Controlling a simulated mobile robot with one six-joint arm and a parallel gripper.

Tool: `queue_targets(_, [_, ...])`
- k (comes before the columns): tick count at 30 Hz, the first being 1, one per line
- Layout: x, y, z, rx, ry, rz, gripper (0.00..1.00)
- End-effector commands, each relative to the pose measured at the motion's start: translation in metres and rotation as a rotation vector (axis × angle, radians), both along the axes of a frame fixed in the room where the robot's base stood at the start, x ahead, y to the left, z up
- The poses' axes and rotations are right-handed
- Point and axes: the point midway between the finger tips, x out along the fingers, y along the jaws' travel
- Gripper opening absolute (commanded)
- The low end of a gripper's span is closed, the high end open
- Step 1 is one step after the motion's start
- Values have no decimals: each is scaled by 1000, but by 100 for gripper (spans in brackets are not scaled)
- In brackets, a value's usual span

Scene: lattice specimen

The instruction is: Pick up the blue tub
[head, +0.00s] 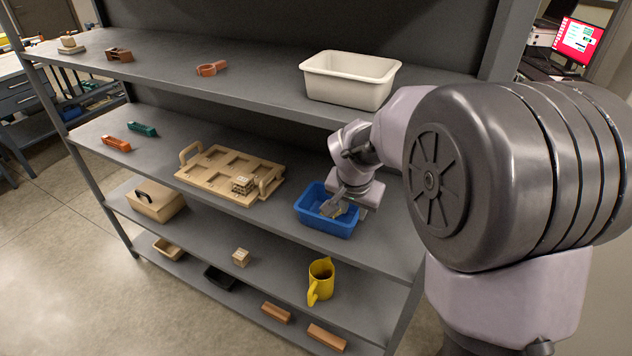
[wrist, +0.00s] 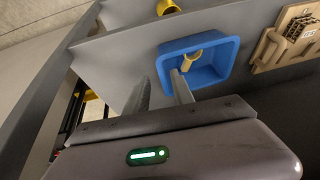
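The blue tub (head: 322,225) stands on the middle shelf at its right end. In the wrist view the tub (wrist: 206,77) is seen from above, with a small tan object (wrist: 191,61) inside. My gripper (head: 338,204) is over the tub in the head view and hides part of its inside and right side. In the wrist view my gripper (wrist: 162,77) has its two fingers apart with nothing held between them. One fingertip overlaps the tub's edge and the other appears outside it. I cannot tell whether either touches the tub.
A wooden tray (head: 217,185) with a lattice block (head: 243,185) lies left of the tub. A white bin (head: 345,88) stands on the shelf above. A shelf post rises at the right.

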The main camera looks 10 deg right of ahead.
Motion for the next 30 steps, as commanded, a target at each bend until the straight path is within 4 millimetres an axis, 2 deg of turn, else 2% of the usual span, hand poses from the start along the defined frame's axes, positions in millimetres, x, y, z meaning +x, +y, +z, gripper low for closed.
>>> queue_targets(6, [18, -7, -47, -2, 5, -3, 29])
queue_targets(11, [26, -10, -67, -1, 4, -2, 29])
queue_targets(17, [41, -17, -107, -2, 5, -3, 29])
queue_targets(20, [44, -19, -114, -1, 4, -2, 29])
queue_targets(26, [45, -19, -114, -1, 3, -2, 29])
queue_targets(30, [45, -19, -114, -1, 3, -2, 4])
